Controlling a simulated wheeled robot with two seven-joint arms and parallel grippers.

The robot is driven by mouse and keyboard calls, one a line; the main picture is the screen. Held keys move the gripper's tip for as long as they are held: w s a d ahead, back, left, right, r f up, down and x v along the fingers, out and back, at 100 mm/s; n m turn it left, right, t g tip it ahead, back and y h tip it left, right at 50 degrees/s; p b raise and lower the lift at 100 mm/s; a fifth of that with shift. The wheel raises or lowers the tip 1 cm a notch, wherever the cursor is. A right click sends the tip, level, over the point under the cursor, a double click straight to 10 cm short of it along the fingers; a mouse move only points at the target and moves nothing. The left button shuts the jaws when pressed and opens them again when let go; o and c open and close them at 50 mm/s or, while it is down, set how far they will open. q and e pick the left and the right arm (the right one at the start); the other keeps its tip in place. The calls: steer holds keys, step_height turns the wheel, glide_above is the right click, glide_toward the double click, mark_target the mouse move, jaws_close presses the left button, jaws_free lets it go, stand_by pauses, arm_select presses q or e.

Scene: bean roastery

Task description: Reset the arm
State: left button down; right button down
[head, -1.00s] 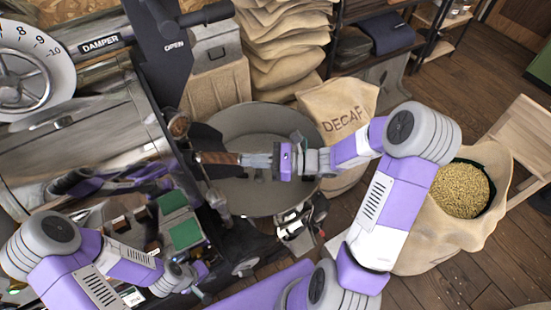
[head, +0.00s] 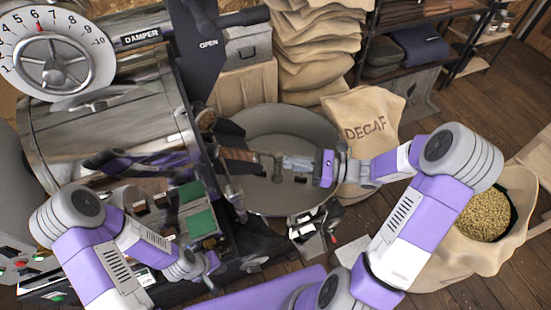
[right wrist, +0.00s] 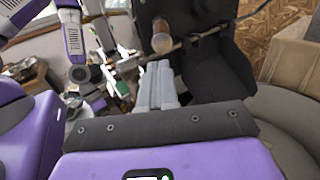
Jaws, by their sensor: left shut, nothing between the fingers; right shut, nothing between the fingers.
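My right gripper (head: 286,162) is over the round grey cooling pan (head: 268,204) in the head view. Its fingers are shut and empty, pointing left. The brown wooden handle (head: 238,154) at the roaster front lies just left of the fingertips, with a small gap. In the right wrist view the shut fingers (right wrist: 158,82) show with nothing between them, below a round wooden knob (right wrist: 161,42). My left gripper (head: 209,276) is low beside the roaster, shut and empty; its fingertips are small in the picture.
The roaster drum (head: 110,135) with its damper dial (head: 58,58) fills the left. A DECAF sack (head: 365,125) stands behind the pan. An open sack of beans (head: 485,215) is beside my right arm. Green-topped boxes (head: 200,222) sit near my left arm.

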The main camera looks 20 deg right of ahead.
steer(key=v, duration=0.7)
steer(key=s+a+f+n+g+h, duration=0.2)
steer(key=s+a+f+n+h, duration=0.1)
steer(key=f+n, duration=0.4)
steer(key=s+a+f+n+g+h+b, duration=0.1)
steer(key=s+a+f+n+g+h, duration=0.2)
steer(key=a+f+n, duration=0.4)
steer(key=s+a+f+n+g+h, duration=0.3)
steer(key=a+f+n+h, duration=0.2)
steer(key=f, duration=1.1)
steer(key=shift+s+a+f+n+h, duration=0.3)
steer(key=shift+s+a+n, duration=0.1)
steer(key=shift+n, duration=0.6)
